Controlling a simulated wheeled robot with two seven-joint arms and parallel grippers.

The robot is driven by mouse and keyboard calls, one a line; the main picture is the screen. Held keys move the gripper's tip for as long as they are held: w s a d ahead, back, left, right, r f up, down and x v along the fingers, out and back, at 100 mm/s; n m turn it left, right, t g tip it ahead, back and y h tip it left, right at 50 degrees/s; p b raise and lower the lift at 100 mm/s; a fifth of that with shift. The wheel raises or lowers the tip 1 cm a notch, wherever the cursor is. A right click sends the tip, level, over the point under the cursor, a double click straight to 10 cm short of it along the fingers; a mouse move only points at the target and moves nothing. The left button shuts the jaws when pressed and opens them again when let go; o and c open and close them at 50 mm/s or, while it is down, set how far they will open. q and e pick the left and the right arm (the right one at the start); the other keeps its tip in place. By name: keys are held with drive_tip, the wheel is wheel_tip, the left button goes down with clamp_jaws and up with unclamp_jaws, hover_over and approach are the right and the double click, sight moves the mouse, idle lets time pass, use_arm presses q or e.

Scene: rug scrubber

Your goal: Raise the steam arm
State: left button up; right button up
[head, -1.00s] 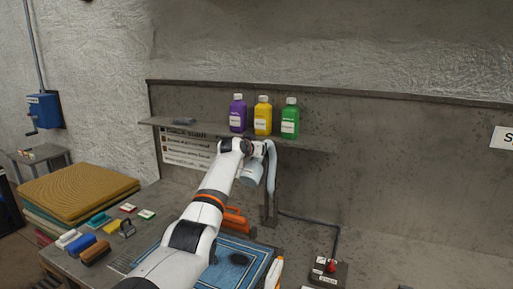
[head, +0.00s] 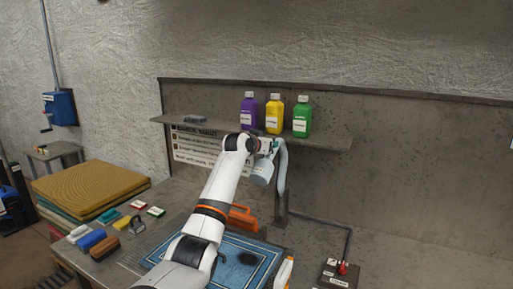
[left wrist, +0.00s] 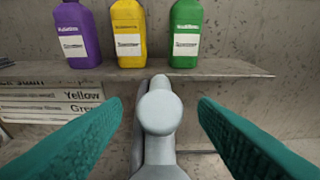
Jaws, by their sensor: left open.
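The steam arm (head: 282,172) is a pale grey curved piece on a dark post behind the rug, with a light grey head (head: 262,172) hanging at its left, below the shelf. In the left wrist view, a rounded grey end of the steam arm (left wrist: 158,112) stands between the fingers. My left gripper (head: 270,146) is at the top of the steam arm. Its two teal fingers (left wrist: 160,108) are open either side of the grey end, with gaps showing on both sides. My wrist hides part of the steam arm in the head view. My right gripper is not in view.
A shelf (head: 330,142) with purple (head: 249,113), yellow (head: 274,118) and green (head: 301,120) bottles is just behind the gripper. A blue rug (head: 262,250) lies below. A red control (head: 343,268) is at right; several brushes (head: 105,247) are at left.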

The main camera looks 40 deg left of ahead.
use_arm(q)
drive_tip(key=b+v, duration=0.2)
drive_tip(key=v, duration=0.4)
drive_tip(key=shift+s+r, duration=0.1)
drive_tip(key=shift+s, duration=0.15)
drive_tip(key=shift+s+d+r, duration=0.2)
drive_tip(key=shift+s+r, duration=0.05)
drive_tip(key=shift+s, duration=0.35)
